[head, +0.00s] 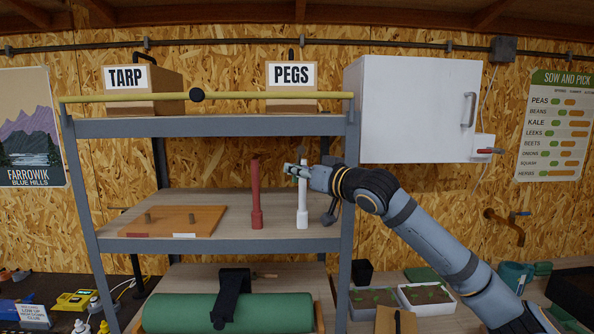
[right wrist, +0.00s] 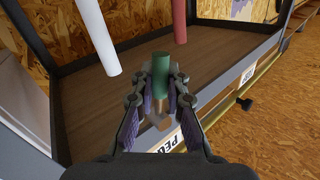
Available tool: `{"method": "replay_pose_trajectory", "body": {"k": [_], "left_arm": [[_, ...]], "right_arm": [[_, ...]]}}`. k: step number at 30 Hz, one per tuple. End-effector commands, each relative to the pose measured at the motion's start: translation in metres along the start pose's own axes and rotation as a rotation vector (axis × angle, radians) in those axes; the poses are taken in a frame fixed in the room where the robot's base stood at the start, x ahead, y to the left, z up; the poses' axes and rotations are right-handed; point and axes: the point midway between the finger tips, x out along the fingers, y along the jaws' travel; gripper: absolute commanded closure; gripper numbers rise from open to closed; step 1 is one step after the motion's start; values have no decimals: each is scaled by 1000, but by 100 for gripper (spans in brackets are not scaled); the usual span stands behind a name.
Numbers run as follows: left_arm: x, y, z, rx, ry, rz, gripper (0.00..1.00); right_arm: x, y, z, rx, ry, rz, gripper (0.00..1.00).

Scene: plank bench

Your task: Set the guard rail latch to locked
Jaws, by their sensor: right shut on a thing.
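A yellow guard rail (head: 240,96) with a black round fitting (head: 197,95) runs along the top shelf's front. The rail also shows in the right wrist view (right wrist: 225,104). I cannot surely pick out the latch or its setting. My right gripper (head: 293,169) is in front of the white post (head: 302,212), below the top shelf. The right wrist view shows its fingers (right wrist: 160,88) shut on a green cylinder (right wrist: 161,68). A tan piece shows below the cylinder; I cannot tell whether they are joined. My left gripper is not in view.
A red post (head: 256,195) stands left of the white one on the middle shelf. A wooden board (head: 180,216) with two pegs lies further left. Boxes marked TARP (head: 166,80) and PEGS (head: 291,103) stand above. A white cabinet (head: 415,105) hangs at right.

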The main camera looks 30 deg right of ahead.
Motion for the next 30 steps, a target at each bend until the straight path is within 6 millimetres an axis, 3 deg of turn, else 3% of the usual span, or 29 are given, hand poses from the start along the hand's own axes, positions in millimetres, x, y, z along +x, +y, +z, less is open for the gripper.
{"method": "replay_pose_trajectory", "body": {"k": [11, 30], "left_arm": [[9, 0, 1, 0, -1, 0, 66], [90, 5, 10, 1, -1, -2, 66]], "right_arm": [[0, 0, 3, 27, 20, -5, 100], [9, -13, 0, 432, 323, -64, 100]]}}
